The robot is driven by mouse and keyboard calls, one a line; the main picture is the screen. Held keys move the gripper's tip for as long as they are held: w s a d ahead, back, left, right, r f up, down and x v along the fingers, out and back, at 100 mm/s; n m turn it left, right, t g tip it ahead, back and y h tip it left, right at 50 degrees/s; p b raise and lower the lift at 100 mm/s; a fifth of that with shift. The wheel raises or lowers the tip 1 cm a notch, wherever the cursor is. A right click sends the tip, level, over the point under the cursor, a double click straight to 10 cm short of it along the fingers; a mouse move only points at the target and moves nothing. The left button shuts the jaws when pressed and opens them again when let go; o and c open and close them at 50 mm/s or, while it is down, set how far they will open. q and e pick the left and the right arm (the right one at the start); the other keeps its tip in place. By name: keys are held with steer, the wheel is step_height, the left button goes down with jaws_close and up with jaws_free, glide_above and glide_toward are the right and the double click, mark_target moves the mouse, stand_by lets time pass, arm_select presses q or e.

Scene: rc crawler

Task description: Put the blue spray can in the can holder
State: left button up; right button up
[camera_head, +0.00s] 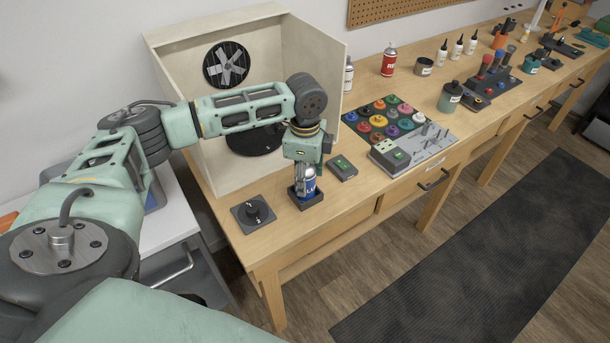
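The blue spray can (308,188) stands upright under my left gripper, on the near left part of the wooden workbench. Its lower end is at the black square can holder (307,202), inside its rim as seen from here; I cannot tell whether it rests on the bottom. My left gripper (305,174) points straight down with its fingers around the can's upper part and looks shut on it. The gripper hides the can's top. My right gripper is not in view.
A small dark box (341,167) lies to the right. A pale open booth (215,172) stands behind. A tray of coloured paint pots (391,117), a red spray can (389,61) and bottles are farther right.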

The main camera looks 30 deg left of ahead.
arm_select(q)
steer(key=shift+r, duration=0.15)
step_height(320, 180, up, 11)
steer(key=b, duration=0.3)
steer(key=shift+r, duration=0.55)
